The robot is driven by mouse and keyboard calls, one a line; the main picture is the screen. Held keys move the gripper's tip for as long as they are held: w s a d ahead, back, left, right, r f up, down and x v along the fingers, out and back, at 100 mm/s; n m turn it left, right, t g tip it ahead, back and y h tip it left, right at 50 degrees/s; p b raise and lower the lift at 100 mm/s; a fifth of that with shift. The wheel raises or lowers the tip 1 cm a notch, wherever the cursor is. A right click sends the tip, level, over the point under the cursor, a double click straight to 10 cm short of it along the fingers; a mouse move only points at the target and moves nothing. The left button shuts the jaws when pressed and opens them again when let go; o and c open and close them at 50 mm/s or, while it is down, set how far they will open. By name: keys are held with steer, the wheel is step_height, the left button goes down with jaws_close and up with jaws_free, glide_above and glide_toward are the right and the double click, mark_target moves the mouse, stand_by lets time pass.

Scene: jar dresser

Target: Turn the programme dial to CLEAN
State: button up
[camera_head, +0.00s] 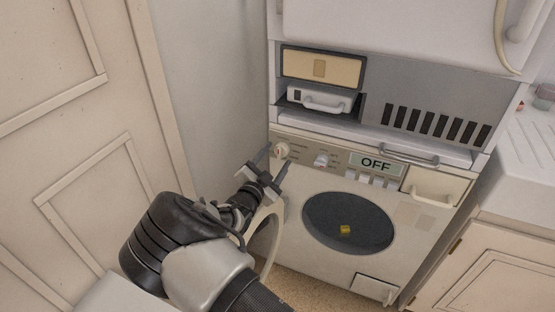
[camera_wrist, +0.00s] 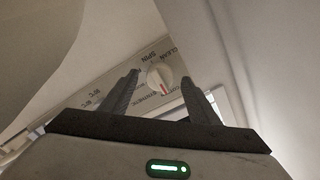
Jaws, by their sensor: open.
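The programme dial (camera_head: 282,149) is a round pale knob at the upper left of the washing machine's control panel. In the wrist view the dial (camera_wrist: 158,77) shows a red mark towards its lower side, and the word CLEAN is printed above right of it, away from the mark. My gripper (camera_head: 275,161) is open just in front of the dial. In the wrist view my gripper's fingertips (camera_wrist: 161,76) appear on either side of the dial, with gaps; contact does not show. The display (camera_head: 376,163) reads OFF.
The washer's round door (camera_head: 268,240) stands open at left below my gripper, with a small yellow thing (camera_head: 345,229) in the dark drum. A selector with a red part (camera_head: 321,160) and several buttons are right of the dial. A grey wall (camera_head: 215,90) is close on the left.

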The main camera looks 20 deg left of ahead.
steer(key=shift+w, duration=0.8)
steer(key=c, duration=1)
steer(key=shift+c, duration=0.2)
